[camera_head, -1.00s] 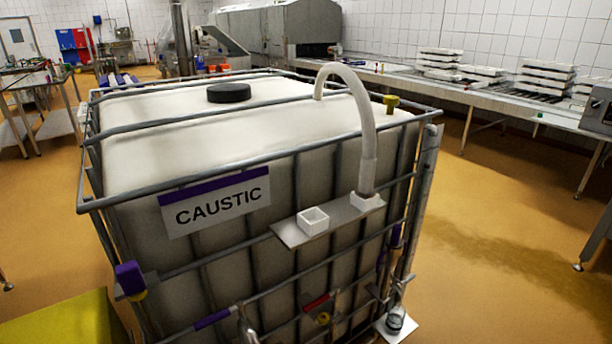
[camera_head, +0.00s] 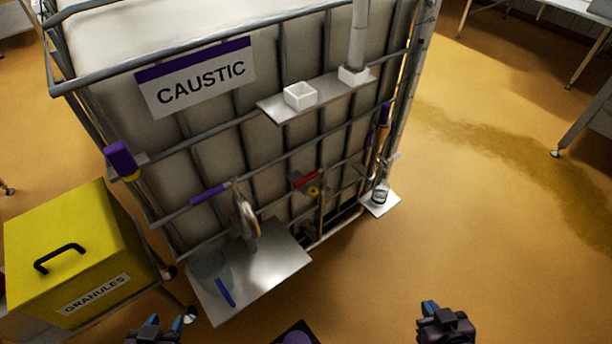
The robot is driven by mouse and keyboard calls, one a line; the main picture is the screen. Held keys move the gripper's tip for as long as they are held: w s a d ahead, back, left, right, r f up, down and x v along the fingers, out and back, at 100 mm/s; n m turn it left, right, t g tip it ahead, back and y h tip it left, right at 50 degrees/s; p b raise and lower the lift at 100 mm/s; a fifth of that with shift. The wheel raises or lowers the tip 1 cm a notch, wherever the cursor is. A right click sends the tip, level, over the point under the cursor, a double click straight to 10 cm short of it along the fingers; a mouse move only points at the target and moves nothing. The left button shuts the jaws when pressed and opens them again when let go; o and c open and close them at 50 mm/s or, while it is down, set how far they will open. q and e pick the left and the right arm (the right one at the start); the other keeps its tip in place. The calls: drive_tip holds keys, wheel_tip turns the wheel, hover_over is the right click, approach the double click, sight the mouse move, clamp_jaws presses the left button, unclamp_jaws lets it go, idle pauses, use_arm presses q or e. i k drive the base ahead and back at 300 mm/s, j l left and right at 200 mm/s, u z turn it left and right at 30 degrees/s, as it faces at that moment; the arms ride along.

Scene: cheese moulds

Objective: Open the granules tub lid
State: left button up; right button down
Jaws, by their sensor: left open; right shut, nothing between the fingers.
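The granules tub (camera_head: 104,287) is a yellow box with a white GRANULES label, at the lower left of the head view. Its yellow lid (camera_head: 85,225) lies flat on top, shut, with a black bar handle (camera_head: 59,258). My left gripper (camera_head: 160,330) is at the bottom edge, to the right of the tub and apart from it. It is open and empty, and partly cut off by the frame. My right gripper (camera_head: 442,318) is at the bottom right over the floor, far from the tub. It is shut with nothing in it.
A large white caged tank with a CAUSTIC sign (camera_head: 195,80) stands behind. A metal shelf (camera_head: 265,275) juts from its front, bearing a clear container and a blue-handled item (camera_head: 225,292). The orange floor (camera_head: 500,230) at right is clear.

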sight(48, 246)
drive_tip(key=u, duration=1.6)
drive_tip(key=i+j+z, duration=0.15)
drive_tip(key=j+z, duration=0.45)
drive_tip(key=z, duration=0.2)
drive_tip(key=i+j+z, duration=0.15)
drive_tip(key=j, duration=0.75)
drive_tip(key=j+z, duration=0.2)
drive_tip(key=j, duration=0.65)
